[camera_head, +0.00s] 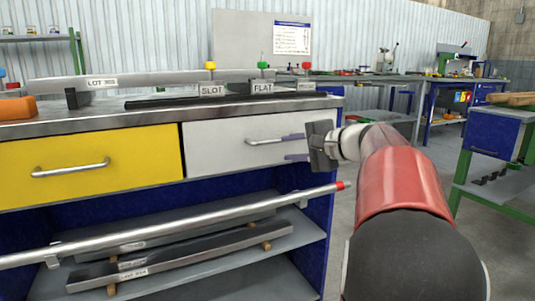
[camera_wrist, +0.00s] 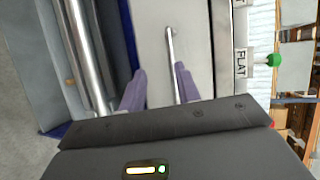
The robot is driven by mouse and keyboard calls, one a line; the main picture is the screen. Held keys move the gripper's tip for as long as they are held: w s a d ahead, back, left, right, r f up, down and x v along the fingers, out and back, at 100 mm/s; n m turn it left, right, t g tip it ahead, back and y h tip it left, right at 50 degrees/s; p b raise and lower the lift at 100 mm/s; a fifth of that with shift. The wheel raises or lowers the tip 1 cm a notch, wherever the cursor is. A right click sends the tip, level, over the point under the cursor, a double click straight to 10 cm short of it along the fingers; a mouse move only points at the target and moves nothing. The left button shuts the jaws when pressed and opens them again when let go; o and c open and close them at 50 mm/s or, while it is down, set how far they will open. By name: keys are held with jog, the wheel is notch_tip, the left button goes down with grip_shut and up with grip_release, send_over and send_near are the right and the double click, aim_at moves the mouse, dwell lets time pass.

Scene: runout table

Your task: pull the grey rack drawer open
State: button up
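The grey drawer (camera_head: 215,148) is shut, its front level with the yellow drawer beside it. Its silver bar handle (camera_head: 262,142) runs sideways. In the wrist view the handle (camera_wrist: 170,42) stands upright in the picture against the pale drawer front (camera_wrist: 150,30). My gripper (camera_head: 286,147) is open and empty at the handle's right end, its purple fingers one above the other. In the wrist view my gripper (camera_wrist: 159,68) has the right finger overlapping the near end of the handle. The handle is not between the fingers. Contact cannot be told.
The yellow drawer (camera_head: 90,166) is at left. A long pipe (camera_head: 180,221) with a red end runs below the drawers, above a shelf (camera_head: 215,275) with bars. Labelled blocks and a long bar (camera_head: 150,80) lie on the table top. Open floor lies right of the table.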

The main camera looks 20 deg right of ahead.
aim_at(279, 141)
jog(key=shift+m+t, duration=0.4)
jog(key=shift+t, duration=0.2)
jog(key=w, duration=0.8)
jog(key=shift+w+a+f, duration=0.2)
jog(key=shift+a+f, duration=0.05)
jog(key=shift+f, duration=0.05)
grip_shut()
